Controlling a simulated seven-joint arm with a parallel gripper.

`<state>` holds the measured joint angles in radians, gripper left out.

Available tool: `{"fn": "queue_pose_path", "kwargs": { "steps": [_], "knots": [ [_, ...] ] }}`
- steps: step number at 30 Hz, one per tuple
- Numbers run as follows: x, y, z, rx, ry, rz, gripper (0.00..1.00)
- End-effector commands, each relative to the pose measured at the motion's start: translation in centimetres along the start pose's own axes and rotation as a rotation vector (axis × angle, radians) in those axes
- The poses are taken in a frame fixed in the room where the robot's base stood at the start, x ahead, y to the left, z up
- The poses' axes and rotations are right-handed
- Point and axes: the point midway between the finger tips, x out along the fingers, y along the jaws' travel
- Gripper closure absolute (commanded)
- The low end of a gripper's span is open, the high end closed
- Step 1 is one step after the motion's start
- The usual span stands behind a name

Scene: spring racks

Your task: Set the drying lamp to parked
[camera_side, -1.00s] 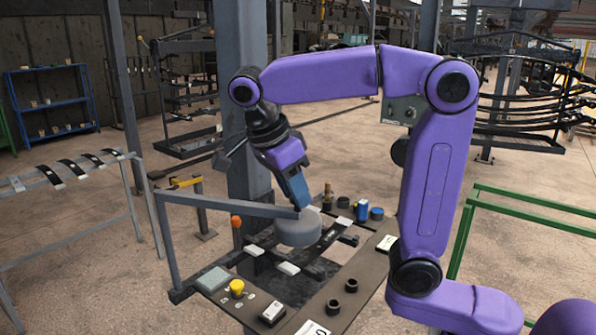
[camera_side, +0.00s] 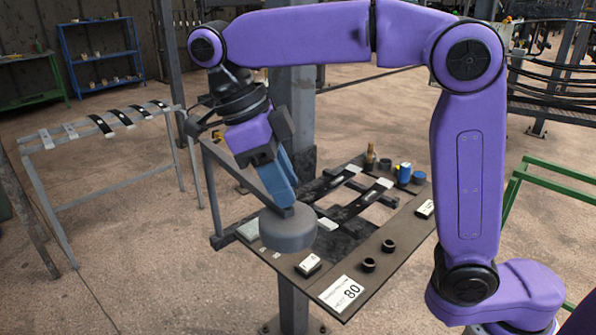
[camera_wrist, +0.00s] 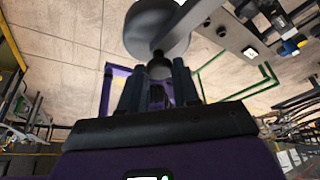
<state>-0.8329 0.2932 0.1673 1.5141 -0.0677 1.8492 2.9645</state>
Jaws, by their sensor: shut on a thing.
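The drying lamp is a grey round head (camera_side: 288,232) on a thin grey swing arm (camera_side: 237,166) from a frame at the bench's left. In the side view the head hangs over the front left of the bench, clear of the two black spring strips (camera_side: 360,202). My gripper (camera_side: 286,203) points down with its blue fingers at the top of the lamp. In the wrist view the lamp head (camera_wrist: 150,28) shows beyond the fingers, with a dark round knob (camera_wrist: 159,66) between the fingertips. The fingers are shut on this knob. The lamp hides part of the bench's front panel.
The bench (camera_side: 400,218) carries a white label marked 80 (camera_side: 343,293), two black rings (camera_side: 379,254) and small blue containers (camera_side: 404,173) at its back right. A rack of strips (camera_side: 100,128) stands left. A green rail (camera_side: 558,182) stands right. A grey post rises behind.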

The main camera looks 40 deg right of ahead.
Motion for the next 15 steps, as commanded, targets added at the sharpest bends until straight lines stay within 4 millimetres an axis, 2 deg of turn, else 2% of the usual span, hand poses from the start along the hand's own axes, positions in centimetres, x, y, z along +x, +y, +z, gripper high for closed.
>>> {"fn": "queue_pose_path", "kwargs": {
  "steps": [15],
  "knots": [
    [-0.62,0.96,1.25,0.056,-0.007,0.021,1.0]
  ]
}}
